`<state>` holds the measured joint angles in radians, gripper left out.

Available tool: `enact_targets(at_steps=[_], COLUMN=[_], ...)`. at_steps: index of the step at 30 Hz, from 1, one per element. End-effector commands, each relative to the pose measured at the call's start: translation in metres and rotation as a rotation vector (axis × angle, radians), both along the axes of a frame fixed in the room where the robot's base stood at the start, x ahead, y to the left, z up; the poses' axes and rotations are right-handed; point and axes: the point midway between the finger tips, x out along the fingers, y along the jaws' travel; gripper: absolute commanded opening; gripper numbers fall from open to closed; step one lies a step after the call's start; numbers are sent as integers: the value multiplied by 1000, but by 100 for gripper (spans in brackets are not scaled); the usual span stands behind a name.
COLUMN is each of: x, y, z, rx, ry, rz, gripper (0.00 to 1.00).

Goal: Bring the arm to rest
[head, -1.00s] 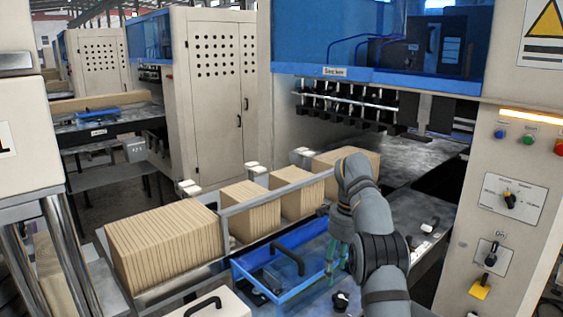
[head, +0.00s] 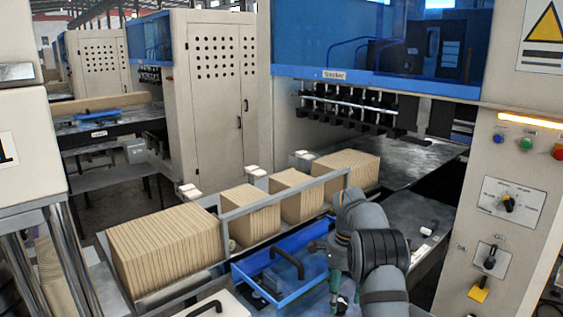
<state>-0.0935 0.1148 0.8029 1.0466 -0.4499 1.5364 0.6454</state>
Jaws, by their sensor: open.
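My arm (head: 375,245) reaches in from the lower right in the head view and bends down at its far end. The gripper is small here and partly hidden by my arm. It is open, and I see nothing held in it. The blue tray holds dark handled items.
Several kraft stacks (head: 165,250) stand in a row behind a metal rail (head: 285,192). A machine with a blue hood (head: 375,45) is behind. A control panel (head: 510,200) stands close on the right. Grey table surface (head: 420,212) lies right of my arm.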

Motion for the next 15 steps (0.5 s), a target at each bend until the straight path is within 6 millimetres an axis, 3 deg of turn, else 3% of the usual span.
enact_targets(at_steps=[15], x=[-1], y=[1], z=[2], rx=[-1], ry=[1], rz=[724], gripper=[57])
